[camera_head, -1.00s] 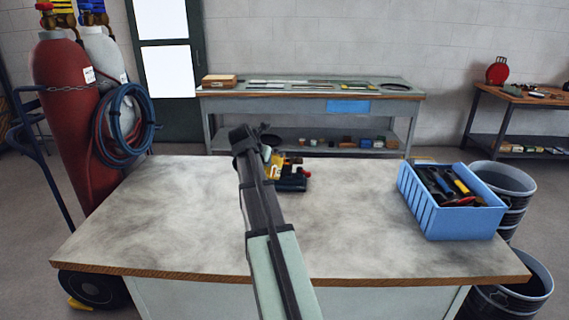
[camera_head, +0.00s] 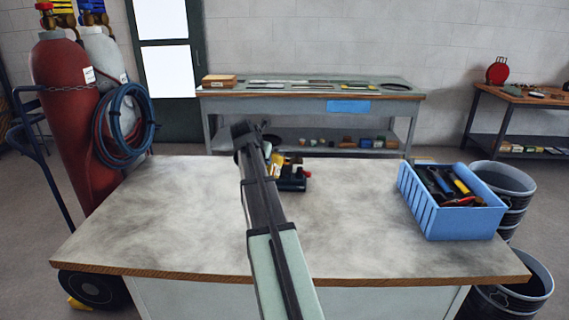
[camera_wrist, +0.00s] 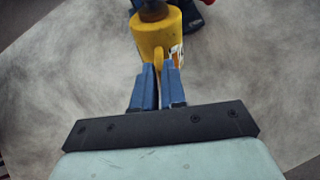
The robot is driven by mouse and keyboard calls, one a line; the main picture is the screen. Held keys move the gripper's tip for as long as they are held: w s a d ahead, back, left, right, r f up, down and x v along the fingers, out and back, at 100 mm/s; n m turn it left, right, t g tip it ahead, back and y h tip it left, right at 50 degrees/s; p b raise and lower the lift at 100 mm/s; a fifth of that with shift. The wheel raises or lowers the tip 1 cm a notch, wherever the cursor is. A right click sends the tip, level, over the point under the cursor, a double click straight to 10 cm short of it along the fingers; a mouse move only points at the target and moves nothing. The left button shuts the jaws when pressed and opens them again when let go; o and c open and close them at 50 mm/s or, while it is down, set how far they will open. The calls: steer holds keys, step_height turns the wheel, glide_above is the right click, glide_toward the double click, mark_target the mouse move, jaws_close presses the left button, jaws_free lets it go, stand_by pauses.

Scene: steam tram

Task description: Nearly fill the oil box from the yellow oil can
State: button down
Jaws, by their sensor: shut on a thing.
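The yellow oil can (camera_wrist: 158,38) is straight ahead of my gripper (camera_wrist: 158,75) in the wrist view. The blue fingers are shut on the can's narrow yellow handle. The can's dark top points toward the upper picture edge, where the rest is cut off. In the head view my arm hides much of the can (camera_head: 276,166). A small dark block with a red knob (camera_head: 293,181), apparently the oil box, is right beside the can on the bench. Part of it shows in the wrist view (camera_wrist: 206,18). Its oil level cannot be seen.
The grey workbench top (camera_head: 150,220) is largely clear. A blue crate of tools (camera_head: 450,208) stands at its right. Gas cylinders (camera_head: 65,120) with a coiled hose stand left of the bench, and dark drums (camera_head: 515,290) stand to its right.

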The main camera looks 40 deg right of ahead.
steer(key=shift+a+f+h, duration=0.1)
steer(key=shift+f+h, duration=0.2)
steer(key=shift+f, duration=0.15)
steer(key=shift+r, duration=0.15)
stand_by(0.8)
steer(key=shift+r, duration=0.3)
steer(key=shift+d+r, duration=0.15)
steer(key=shift+d, duration=0.05)
stand_by(0.7)
steer(key=shift+w+d+r+y, duration=0.1)
steer(key=shift+r+y, duration=0.2)
steer(key=shift+y, duration=0.2)
step_height(320, 180, down, 9)
steer(key=t+h, duration=0.2)
steer(key=h, duration=0.4)
steer(key=shift+a+t+h, duration=0.3)
steer(key=shift+a+t, duration=0.1)
steer(key=shift+a, duration=0.05)
